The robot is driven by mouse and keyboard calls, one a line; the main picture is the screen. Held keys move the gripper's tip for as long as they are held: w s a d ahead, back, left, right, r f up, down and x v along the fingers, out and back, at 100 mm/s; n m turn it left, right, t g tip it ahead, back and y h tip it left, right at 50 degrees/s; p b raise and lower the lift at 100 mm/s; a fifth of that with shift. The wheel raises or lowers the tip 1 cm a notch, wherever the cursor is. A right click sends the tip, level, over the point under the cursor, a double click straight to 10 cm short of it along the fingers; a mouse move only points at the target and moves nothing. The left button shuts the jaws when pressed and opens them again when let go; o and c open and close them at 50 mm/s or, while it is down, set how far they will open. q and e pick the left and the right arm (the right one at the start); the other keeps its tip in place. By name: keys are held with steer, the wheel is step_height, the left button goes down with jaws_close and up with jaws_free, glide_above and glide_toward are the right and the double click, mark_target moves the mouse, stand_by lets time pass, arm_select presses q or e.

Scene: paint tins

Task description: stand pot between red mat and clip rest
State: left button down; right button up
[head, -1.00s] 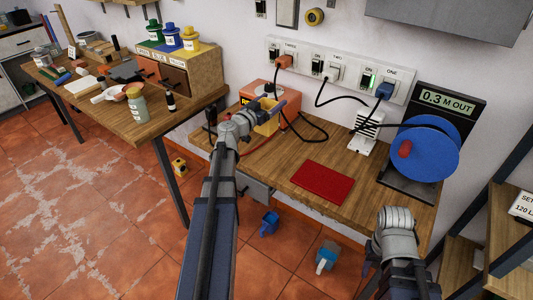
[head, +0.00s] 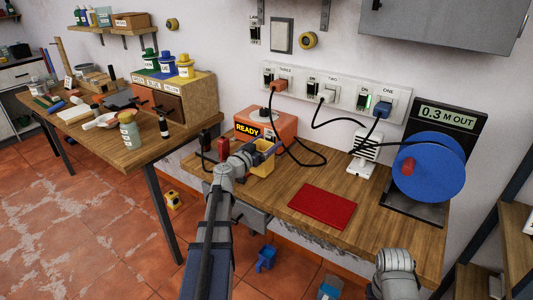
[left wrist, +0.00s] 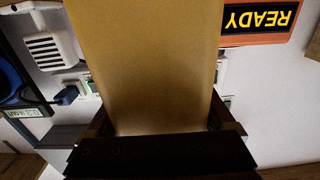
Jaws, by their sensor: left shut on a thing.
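My left gripper (head: 264,149) is shut on the mustard-yellow pot (head: 262,166), in front of the orange unit on the bench. The pot fills the middle of the left wrist view (left wrist: 150,65), between the dark fingers (left wrist: 165,128). I cannot tell whether its base touches the bench. The red mat (head: 321,206) lies flat and bare on the bench, to the right of the pot and nearer. A red clip (head: 223,148) and a black clip (head: 205,141) stand at the bench's left end; their rest is mostly hidden by my arm.
The orange unit (head: 284,126) shows READY behind the pot. Black cables (head: 300,157) loop near it from the wall sockets. A white louvred device (head: 364,152) and a blue reel (head: 430,170) stand at the right. Bare wood (head: 360,196) surrounds the mat.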

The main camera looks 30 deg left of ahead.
arm_select(q)
step_height(320, 180, down, 2)
steer(key=shift+f+b, duration=0.2)
steer(key=shift+b, duration=0.5)
steer(key=shift+r, duration=0.15)
arm_select(e)
step_height(320, 180, down, 2)
steer(key=shift+f, duration=0.1)
steer(key=shift+f, duration=0.1)
arm_select(q)
jaws_free()
steer(key=shift+r, duration=0.1)
steer(key=s, duration=1.2)
steer(key=shift+a, duration=0.45)
